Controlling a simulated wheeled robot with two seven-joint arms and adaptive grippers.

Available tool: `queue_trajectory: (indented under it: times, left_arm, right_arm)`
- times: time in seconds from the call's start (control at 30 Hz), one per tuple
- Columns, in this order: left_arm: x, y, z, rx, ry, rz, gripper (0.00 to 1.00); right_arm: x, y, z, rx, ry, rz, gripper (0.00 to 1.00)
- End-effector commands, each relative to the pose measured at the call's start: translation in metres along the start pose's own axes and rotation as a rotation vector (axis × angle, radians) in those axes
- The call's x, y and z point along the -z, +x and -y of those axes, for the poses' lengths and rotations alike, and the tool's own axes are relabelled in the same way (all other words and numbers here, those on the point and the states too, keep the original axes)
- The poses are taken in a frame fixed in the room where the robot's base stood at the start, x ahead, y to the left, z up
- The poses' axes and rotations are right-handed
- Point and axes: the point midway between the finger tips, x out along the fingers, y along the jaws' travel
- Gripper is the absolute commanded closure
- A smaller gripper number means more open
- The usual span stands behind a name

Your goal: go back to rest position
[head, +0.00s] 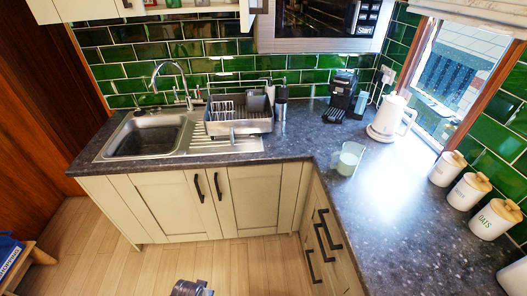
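The task names no object. A small dark grey, metallic part of mine shows at the bottom edge of the head view, left of the middle and over the wooden floor. It is cut off by the frame, and I cannot tell which arm it belongs to. No gripper fingers show. Nothing held is visible.
A dark L-shaped counter (310,150) bears a sink (146,137), dish rack (240,122), coffee machine (340,97), white kettle (388,118), pale green container (347,158) and several canisters (495,217). Cabinets stand below. A blue item (8,252) lies lower left. The floor (150,268) between is clear.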

Motion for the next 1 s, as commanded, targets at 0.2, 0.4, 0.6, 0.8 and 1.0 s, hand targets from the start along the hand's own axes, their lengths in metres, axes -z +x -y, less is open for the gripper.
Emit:
queue_trajectory:
  times: [0.2,0.4,0.6,0.8,1.0]
  left_arm:
    - [-0.029,0.044,-0.002,-0.002,0.003,0.020,0.79]
    - [-0.056,0.079,-0.004,-0.004,0.006,0.034,0.79]
    - [-0.087,0.111,-0.006,-0.006,0.009,0.048,0.79]
    - [-0.121,0.140,-0.007,-0.008,0.013,0.063,0.79]
    - [-0.156,0.164,-0.008,-0.009,0.016,0.076,0.79]
  right_arm:
    - [0.000,0.004,0.000,0.000,0.000,0.000,0.60]
    - [-0.001,0.006,0.000,0.000,0.000,0.000,0.60]
    - [-0.001,0.009,0.000,0.000,0.000,0.000,0.60]
    - [-0.001,0.011,0.000,0.000,0.000,0.000,0.60]
    - [-0.001,0.013,0.000,0.000,0.000,0.000,0.60]
